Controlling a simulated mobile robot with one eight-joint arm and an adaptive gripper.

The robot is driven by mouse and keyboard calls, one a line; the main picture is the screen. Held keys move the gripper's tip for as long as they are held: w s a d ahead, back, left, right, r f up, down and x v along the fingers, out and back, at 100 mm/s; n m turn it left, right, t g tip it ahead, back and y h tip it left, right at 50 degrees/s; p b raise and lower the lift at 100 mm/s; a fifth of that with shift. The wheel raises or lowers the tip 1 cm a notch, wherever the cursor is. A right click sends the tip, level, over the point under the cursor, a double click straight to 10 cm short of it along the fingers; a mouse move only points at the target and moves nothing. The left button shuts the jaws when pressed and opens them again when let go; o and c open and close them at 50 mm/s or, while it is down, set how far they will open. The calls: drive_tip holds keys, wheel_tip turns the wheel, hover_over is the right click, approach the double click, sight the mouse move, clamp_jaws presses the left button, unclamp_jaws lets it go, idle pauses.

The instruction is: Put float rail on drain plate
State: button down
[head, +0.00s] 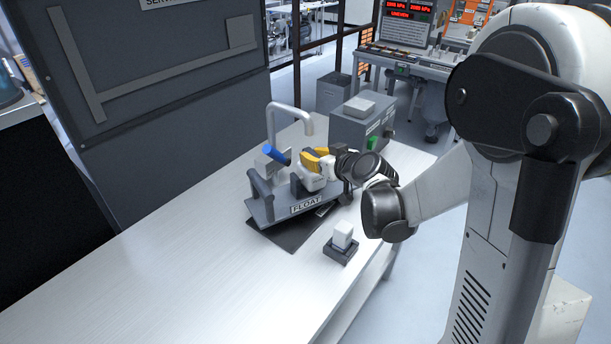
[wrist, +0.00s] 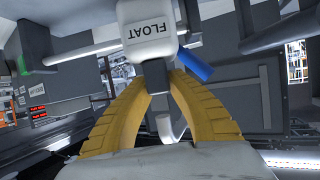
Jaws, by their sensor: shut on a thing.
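The float rail (wrist: 150,30) shows as a white, rounded block marked FLOAT with a dark neck in the wrist view. My gripper (wrist: 158,76), with yellow fingers, is shut on the dark neck; the lettering is upside down there. In the head view my gripper (head: 316,160) is above a grey piece with raised side bars and a FLOAT label (head: 306,204). I cannot tell whether this grey piece is joined to the white block. A dark flat plate (head: 285,234), perhaps the drain plate, lies under it, mostly covered.
A blue cylinder (head: 277,154) and a pale curved spout (head: 292,108) stand behind my gripper. A grey box (head: 362,125) is to the right. A white block on a dark base (head: 342,237) sits near the right edge. The white table (head: 190,250) is clear at front left.

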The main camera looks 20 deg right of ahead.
sight(306, 170)
drive_tip(key=shift+w+a+f, duration=0.4)
drive_tip(key=shift+a+f, duration=0.15)
drive_tip(key=shift+a, duration=0.25)
drive_tip(key=shift+f, duration=0.15)
wheel_tip(306, 170, down, 4)
drive_tip(key=shift+r+b, duration=0.1)
drive_tip(key=shift+b, duration=1.1)
drive_tip(key=shift+r, duration=0.1)
drive_tip(key=c, duration=1.7)
unclamp_jaws()
drive_tip(key=shift+f, duration=0.25)
drive_tip(key=o, duration=0.3)
drive_tip(key=shift+r, duration=0.1)
